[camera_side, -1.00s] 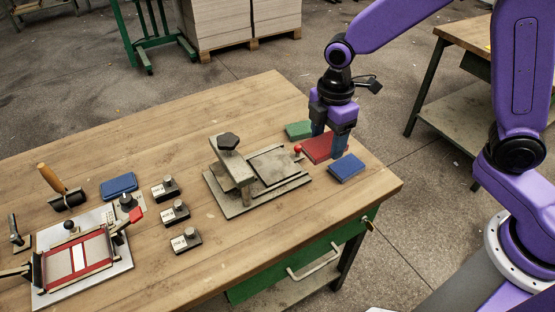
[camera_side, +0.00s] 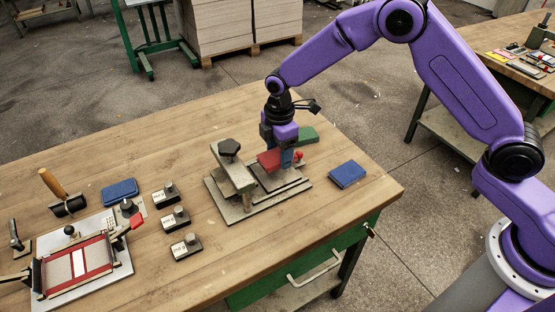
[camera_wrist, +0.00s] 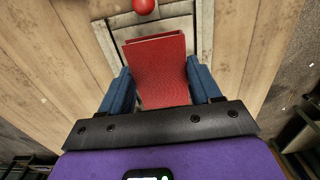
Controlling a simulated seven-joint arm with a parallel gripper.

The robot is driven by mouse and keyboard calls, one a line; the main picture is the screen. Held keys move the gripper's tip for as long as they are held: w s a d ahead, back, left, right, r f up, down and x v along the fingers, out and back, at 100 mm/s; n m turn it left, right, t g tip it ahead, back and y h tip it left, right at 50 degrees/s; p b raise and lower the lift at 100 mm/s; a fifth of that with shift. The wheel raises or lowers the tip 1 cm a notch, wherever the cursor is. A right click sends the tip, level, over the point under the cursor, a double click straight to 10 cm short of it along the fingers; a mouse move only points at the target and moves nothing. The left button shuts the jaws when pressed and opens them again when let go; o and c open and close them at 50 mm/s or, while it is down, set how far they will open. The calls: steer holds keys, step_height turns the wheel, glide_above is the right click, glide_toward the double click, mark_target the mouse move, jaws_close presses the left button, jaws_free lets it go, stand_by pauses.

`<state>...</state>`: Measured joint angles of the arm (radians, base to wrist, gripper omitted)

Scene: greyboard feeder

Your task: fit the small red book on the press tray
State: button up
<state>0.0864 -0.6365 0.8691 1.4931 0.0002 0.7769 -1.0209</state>
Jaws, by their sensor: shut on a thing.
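The small red book (camera_side: 269,160) is between the blue fingers of my gripper (camera_side: 284,160), held over the press in the side view. In the wrist view the red book (camera_wrist: 157,70) sits between both fingers of my gripper (camera_wrist: 160,90), its far end toward a red ball knob (camera_wrist: 144,6). The press tray (camera_side: 292,187) is a grey plate beneath it, partly hidden by the book and gripper. I cannot tell whether the book touches the tray.
A green book (camera_side: 308,135) lies behind the press and a blue book (camera_side: 347,174) to its right. Several small labelled blocks (camera_side: 174,218) stand to the left. A clamp fixture (camera_side: 85,262) and a blue pad (camera_side: 120,191) are farther left. The front right tabletop is clear.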

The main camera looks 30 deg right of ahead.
mark_target(278, 154)
steer(key=shift+w+a+f, duration=0.1)
steer(key=shift+w+f, duration=0.15)
steer(key=shift+f, duration=1.55)
steer(key=shift+f, duration=0.3)
steer(key=o, duration=1.2)
steer(key=shift+c, duration=0.2)
step_height(278, 154, up, 12)
steer(key=shift+r, duration=0.3)
